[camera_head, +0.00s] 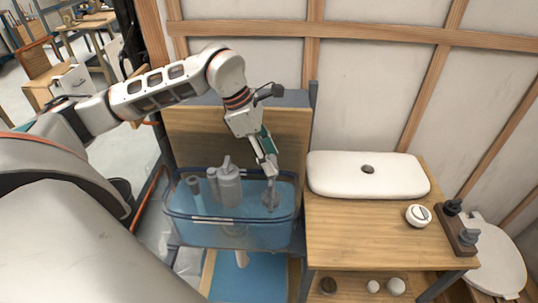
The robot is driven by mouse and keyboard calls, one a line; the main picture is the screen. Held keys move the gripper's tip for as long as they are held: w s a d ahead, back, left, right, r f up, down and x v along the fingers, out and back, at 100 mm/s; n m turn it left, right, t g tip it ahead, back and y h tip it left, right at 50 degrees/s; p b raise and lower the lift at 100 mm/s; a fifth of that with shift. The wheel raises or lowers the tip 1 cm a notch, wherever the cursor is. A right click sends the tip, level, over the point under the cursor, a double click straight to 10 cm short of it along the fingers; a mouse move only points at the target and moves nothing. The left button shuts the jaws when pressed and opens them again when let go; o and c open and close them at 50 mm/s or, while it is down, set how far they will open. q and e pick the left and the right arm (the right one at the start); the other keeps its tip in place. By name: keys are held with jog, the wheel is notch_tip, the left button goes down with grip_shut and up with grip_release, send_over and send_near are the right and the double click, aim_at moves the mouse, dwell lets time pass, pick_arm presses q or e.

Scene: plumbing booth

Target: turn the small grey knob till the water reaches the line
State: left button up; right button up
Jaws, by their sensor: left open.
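A clear blue-tinted tank (180,218) stands at the centre with water in it. A grey upright valve body (229,185) stands inside it, with thinner grey tubes beside it. A small grey part (270,200), which looks like the knob, is at the tank's right side. My left gripper (268,172) reaches down over the right part of the tank, open, with its fingertips just above or at that part. I cannot tell whether they touch it. I cannot make out the water line mark clearly. My right gripper is not in view.
A wooden table (340,235) right of the tank holds a white tank lid (335,175), a white round button (418,215) and a wooden block with dark knobs (460,230). A wooden panel (190,135) stands behind the tank. A white toilet seat (492,262) is at far right.

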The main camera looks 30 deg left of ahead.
pick_arm(q)
jog(key=c, duration=1.1)
jog(key=n+t, duration=0.1)
jog(key=n, duration=0.1)
jog(key=shift+s+n+y+b, duration=0.1)
jog(key=shift+n+y+b, duration=0.25)
jog(key=shift+n+y, duration=0.05)
jog(key=n+y, duration=0.1)
jog(key=n, duration=0.1)
jog(key=n+t+y, duration=0.1)
jog(key=n, duration=0.2)
jog(key=shift+d+n+b, duration=0.2)
jog(key=shift+n+b, duration=0.1)
jog(key=shift+b, duration=0.05)
jog(key=o, duration=1.1)
